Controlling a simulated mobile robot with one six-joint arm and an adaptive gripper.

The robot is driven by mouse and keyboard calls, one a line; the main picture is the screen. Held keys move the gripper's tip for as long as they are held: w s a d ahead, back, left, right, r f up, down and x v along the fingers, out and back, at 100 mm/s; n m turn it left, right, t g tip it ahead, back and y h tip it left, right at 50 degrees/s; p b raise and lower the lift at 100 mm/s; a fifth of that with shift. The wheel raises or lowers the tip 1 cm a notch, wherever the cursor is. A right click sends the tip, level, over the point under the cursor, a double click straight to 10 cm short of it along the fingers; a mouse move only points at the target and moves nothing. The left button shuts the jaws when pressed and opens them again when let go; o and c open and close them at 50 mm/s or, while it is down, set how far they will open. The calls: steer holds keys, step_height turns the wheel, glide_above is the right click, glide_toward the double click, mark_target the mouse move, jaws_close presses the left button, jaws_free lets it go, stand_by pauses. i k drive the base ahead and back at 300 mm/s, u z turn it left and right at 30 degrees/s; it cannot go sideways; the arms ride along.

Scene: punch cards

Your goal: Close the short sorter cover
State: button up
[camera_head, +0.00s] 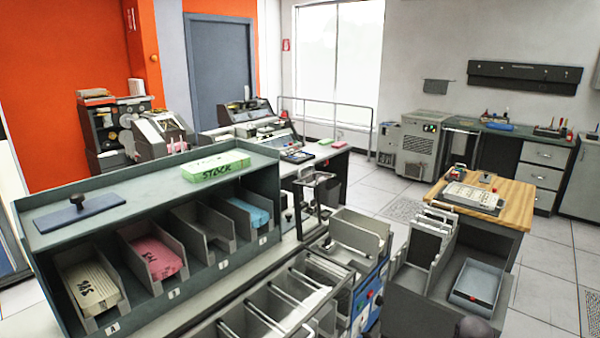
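A grey machine with a row of slanted pockets and metal dividers (285,296) stands at the bottom centre and looks like the sorter. Its right end has a blue panel (372,297) with a red button and a raised light-grey open hopper (357,243). A small dark frame with a clear or pale panel (318,181) stands upright behind it; I cannot tell whether this is the short cover or whether it is open. My gripper is not in view.
A shelf unit (110,213) at the left holds card trays, with a green STOCK block (216,166) on top. A grey cabinet (437,292) with a blue-grey tray (479,285) stands at the lower right, before a wood-topped table (513,197). Tiled floor (555,265) is clear at the right.

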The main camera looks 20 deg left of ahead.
mark_target(301, 236)
steer(key=k, duration=0.5)
steer(key=u, duration=0.2)
steer(key=i, duration=1.4)
steer(key=z, duration=0.1)
